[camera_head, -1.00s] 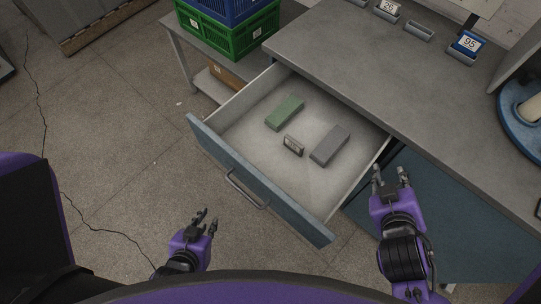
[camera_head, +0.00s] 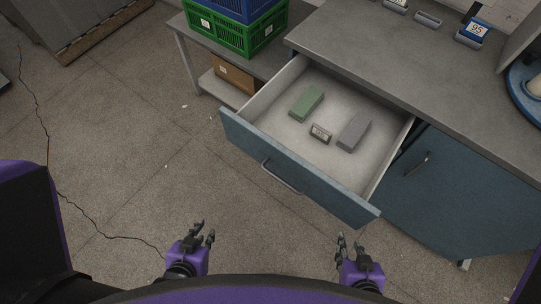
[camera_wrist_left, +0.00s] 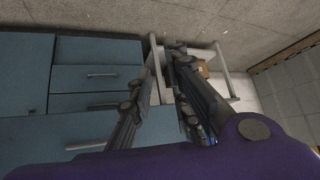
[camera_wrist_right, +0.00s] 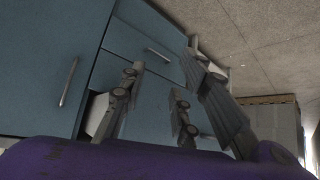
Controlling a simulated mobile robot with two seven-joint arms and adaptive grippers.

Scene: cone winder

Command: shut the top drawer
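The top drawer (camera_head: 298,170) is pulled out from under the grey worktop, with a blue front and a bar handle (camera_head: 282,177). A green block (camera_head: 306,103), a grey block (camera_head: 354,132) and a small labelled tag (camera_head: 320,133) lie inside it. My left gripper (camera_head: 204,231) is open and empty, in front of the drawer and below its left part. My right gripper (camera_head: 349,240) is open and empty, in front of the drawer's right end. Neither touches the drawer. Both grippers show spread fingers in the left wrist view (camera_wrist_left: 165,75) and the right wrist view (camera_wrist_right: 165,85).
A side table at the back left bears a green crate (camera_head: 231,38) and a blue one. A blue cabinet door (camera_head: 450,190) stands right of the drawer. The worktop (camera_head: 400,60) holds small labelled bins. The floor (camera_head: 120,150) left of the drawer is clear.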

